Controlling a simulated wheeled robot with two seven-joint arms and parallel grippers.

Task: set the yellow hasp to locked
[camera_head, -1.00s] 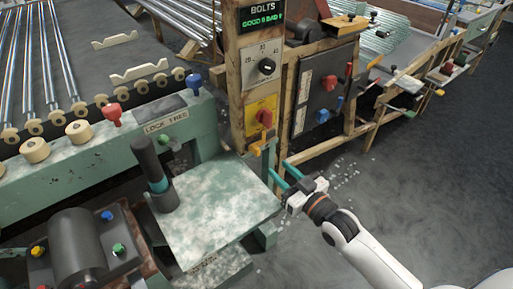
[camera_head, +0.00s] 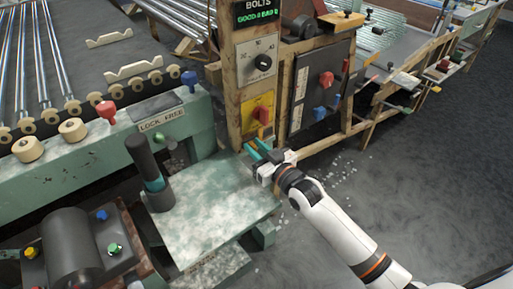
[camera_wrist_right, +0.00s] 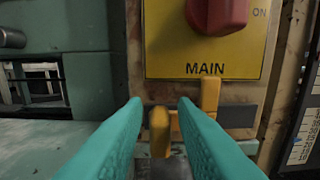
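The yellow hasp (camera_wrist_right: 160,132) shows in the wrist view below the yellow plate marked MAIN, with an upright orange-yellow piece (camera_wrist_right: 210,95) just right of it. My right gripper (camera_wrist_right: 160,104) is open, its two teal fingers pointing at the post. The hasp's near part shows in the gap between the fingers; I cannot tell whether they touch it. In the head view my right gripper (camera_head: 256,146) is at the foot of the wooden post and largely hides the hasp. My left gripper is not in view.
A red MAIN switch (camera_wrist_right: 218,12) sits right above the hasp. A dark panel (camera_head: 320,88) with red and blue knobs stands to the right. A pale green plate (camera_head: 210,210) and a dark upright cylinder (camera_head: 142,160) are to the left.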

